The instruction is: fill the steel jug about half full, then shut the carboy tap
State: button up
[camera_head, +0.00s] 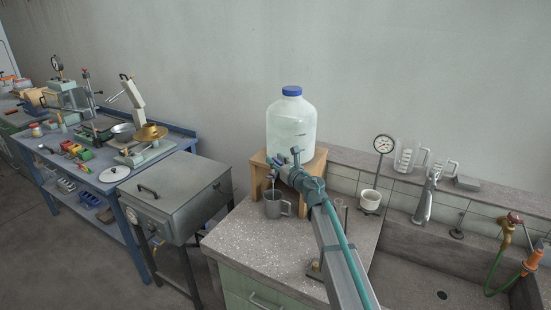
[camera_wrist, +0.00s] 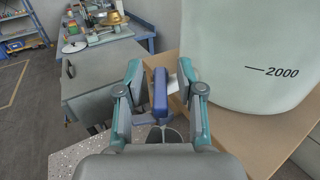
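The clear carboy (camera_head: 291,122) with a blue cap stands on a wooden stand (camera_head: 257,172); its "2000" mark shows in the wrist view (camera_wrist: 250,50). The steel jug (camera_head: 273,206) stands upright on the bench below the tap, its handle to the right. My gripper (camera_head: 284,165) is at the tap, at the front of the carboy. In the wrist view its fingers (camera_wrist: 160,88) are on both sides of the blue tap handle (camera_wrist: 160,92), with gaps showing, so it is open. The jug's inside and level are not readable, and I cannot tell whether water runs.
The sink (camera_head: 425,285) is at lower right. A grey metal cabinet (camera_head: 177,190) is left of the bench.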

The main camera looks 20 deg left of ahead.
jog(key=shift+w+a, duration=0.25)
jog(key=shift+a, duration=0.05)
grip_shut()
